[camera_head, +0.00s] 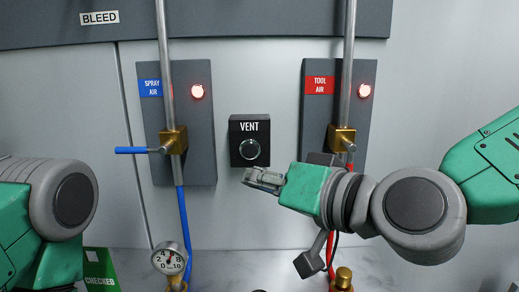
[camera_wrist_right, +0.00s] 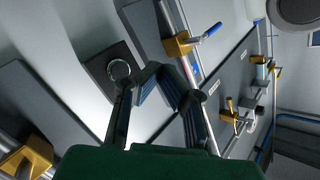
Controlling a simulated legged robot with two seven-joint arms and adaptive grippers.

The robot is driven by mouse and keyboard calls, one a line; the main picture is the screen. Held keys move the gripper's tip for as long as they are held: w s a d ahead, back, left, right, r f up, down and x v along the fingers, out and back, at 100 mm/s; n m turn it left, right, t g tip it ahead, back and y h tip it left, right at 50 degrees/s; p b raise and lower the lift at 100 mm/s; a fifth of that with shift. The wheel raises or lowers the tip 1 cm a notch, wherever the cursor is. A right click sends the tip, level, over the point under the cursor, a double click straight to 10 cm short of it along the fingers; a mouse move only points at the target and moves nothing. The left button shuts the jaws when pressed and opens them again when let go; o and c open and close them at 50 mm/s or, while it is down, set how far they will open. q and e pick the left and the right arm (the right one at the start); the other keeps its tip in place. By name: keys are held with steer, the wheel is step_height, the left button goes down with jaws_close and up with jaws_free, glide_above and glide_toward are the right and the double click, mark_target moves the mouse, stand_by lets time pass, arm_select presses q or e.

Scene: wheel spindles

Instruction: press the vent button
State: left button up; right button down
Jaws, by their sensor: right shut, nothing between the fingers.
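The vent button (camera_head: 250,149) is a round, metal-ringed button on a black box labelled VENT (camera_head: 249,125), fixed to the grey wall panel between two valve plates. It also shows in the right wrist view (camera_wrist_right: 119,69), near the fingers. My right gripper (camera_head: 256,180) is shut and empty, just below the button box and pointing left. In the wrist view its fingers (camera_wrist_right: 162,75) lie right of the button; I cannot tell whether they touch the box. My left arm enters at the left edge, with its gripper out of view.
The SPRAY AIR plate (camera_head: 202,135) stands left, with a lit red lamp (camera_head: 197,91), brass valve (camera_head: 174,139) and blue handle (camera_head: 131,150). The TOOL AIR plate (camera_head: 362,131) stands right, partly behind my right arm. A pressure gauge (camera_head: 169,258) and green CHECKED tag (camera_head: 101,270) are low left.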

mark_target(250, 150)
steer(key=w, duration=0.9)
steer(key=shift+w+a, duration=0.2)
steer(key=shift+w+d, duration=0.1)
steer(key=shift+a, duration=0.45)
stand_by(1.3)
